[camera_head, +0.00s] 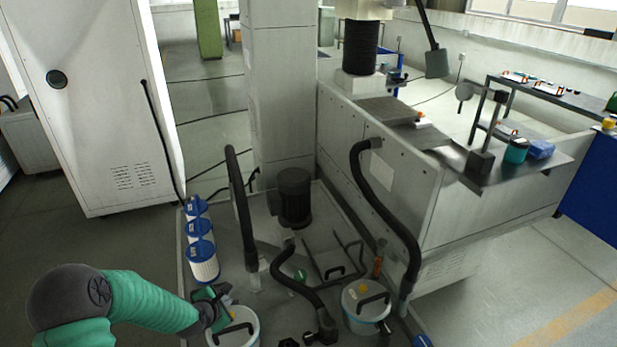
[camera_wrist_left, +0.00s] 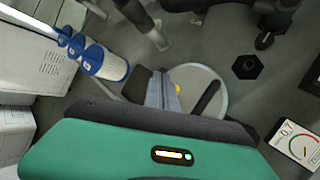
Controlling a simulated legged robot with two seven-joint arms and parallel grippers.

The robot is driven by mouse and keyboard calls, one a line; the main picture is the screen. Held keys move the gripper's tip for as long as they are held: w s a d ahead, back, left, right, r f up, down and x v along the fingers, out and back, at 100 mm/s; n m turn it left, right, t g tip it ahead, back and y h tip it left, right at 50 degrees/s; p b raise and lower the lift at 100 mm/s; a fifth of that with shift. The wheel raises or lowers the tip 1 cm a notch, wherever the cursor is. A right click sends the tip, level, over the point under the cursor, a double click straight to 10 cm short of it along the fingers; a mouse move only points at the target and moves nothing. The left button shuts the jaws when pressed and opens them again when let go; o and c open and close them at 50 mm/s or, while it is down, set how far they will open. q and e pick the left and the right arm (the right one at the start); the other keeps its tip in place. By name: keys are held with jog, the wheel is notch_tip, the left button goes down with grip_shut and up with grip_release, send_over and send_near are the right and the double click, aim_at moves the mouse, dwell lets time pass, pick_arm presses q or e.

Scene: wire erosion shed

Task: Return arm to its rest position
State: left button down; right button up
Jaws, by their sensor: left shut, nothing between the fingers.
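My left arm, green with a dark joint, comes in from the lower left of the head view. My left gripper (camera_head: 222,306) is at the lower middle, over the left part of a white round canister (camera_head: 240,331). In the left wrist view its fingers (camera_wrist_left: 163,92) are together with nothing between them, in front of the canister's pale lid (camera_wrist_left: 205,85) with a dark handle. I cannot tell whether the fingers touch the lid. My right gripper is in neither view.
Several white filter cartridges with blue caps (camera_head: 202,258) stand just behind the gripper. A second lidded canister (camera_head: 366,308), black hoses (camera_head: 240,205) and a dark motor (camera_head: 293,198) stand to the right. A tall white cabinet (camera_head: 95,100) is at left. Grey floor at far left is clear.

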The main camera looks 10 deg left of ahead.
pick_arm(q)
jog(key=s+d+r+m+g, duration=0.3)
jog(key=s+d+m, duration=0.5)
jog(key=s+m, duration=0.3)
jog(key=s+d+r+m+g+h, duration=0.1)
jog(key=s+d+r+m+g, duration=0.2)
jog(key=s+d+r+m, duration=0.3)
jog(key=s+d+m, duration=0.2)
jog(key=s+m, duration=0.3)
jog(key=m, duration=0.5)
jog(key=shift+s+r, duration=0.25)
jog(key=shift+r, duration=0.05)
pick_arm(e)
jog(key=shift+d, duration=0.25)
pick_arm(q)
jog(key=shift+a, duration=0.3)
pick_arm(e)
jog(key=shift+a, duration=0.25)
pick_arm(q)
jog(key=shift+d, duration=0.15)
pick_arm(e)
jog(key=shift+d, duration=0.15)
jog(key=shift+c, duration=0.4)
